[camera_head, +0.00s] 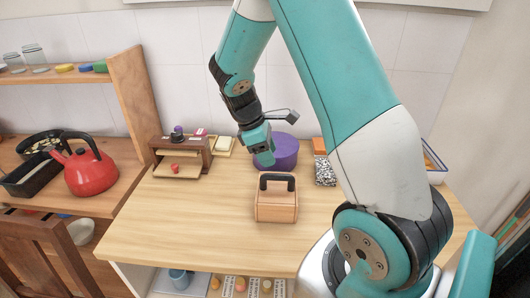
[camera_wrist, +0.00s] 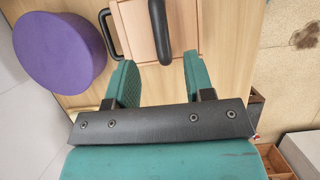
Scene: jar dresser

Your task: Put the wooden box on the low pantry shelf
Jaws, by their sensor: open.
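The wooden box (camera_head: 276,208) is light brown with a black arched handle on top. It stands upright on the light wood tabletop (camera_head: 215,225). In the wrist view the box (camera_wrist: 136,22) lies beyond the fingertips, its black handle between and above them. My gripper (camera_head: 264,156) hangs above and behind the box, apart from it. In the wrist view my gripper (camera_wrist: 160,70) has its two green fingers spread with nothing between them. A wooden shelf unit at the left has an upper shelf (camera_head: 50,77) and a lower shelf (camera_head: 105,203); I cannot tell which is the low pantry shelf.
A purple round container (camera_head: 284,150) stands close behind the box. A small wooden drawer cabinet (camera_head: 188,150) has its drawer out at the left. A red kettle (camera_head: 90,172) and a black tray (camera_head: 30,178) occupy the lower shelf. A wooden chair (camera_head: 45,262) stands in front.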

